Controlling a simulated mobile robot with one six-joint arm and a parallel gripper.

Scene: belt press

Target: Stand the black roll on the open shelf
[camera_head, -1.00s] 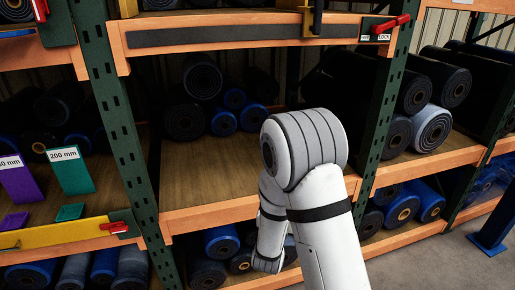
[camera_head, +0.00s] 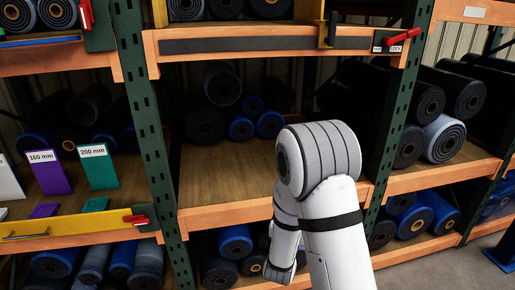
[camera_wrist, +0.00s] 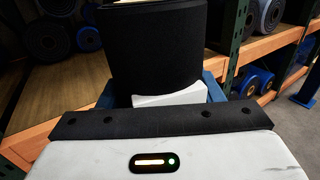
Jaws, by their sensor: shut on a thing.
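The black roll (camera_wrist: 157,48) stands upright, large and close, in the wrist view, with its top cut off by the frame. My gripper (camera_wrist: 168,92) is shut on its lower part, with blue fingers on either side and a white block in front. The open shelf (camera_head: 225,190) is the middle bay in the head view, with a bare wooden deck and an orange front beam. The deck also shows in the wrist view (camera_wrist: 70,88), left of and behind the roll. In the head view my gripper is hidden behind my white arm; a dark shape above the arm cannot be told clearly.
Several dark and blue rolls (camera_head: 241,128) lie at the back of the open shelf; its front left is clear. Green uprights (camera_head: 145,125) flank the bay. An upper beam with a red lock handle (camera_head: 403,36) crosses above. Labelled dividers (camera_head: 97,163) stand left, more rolls (camera_head: 443,138) right.

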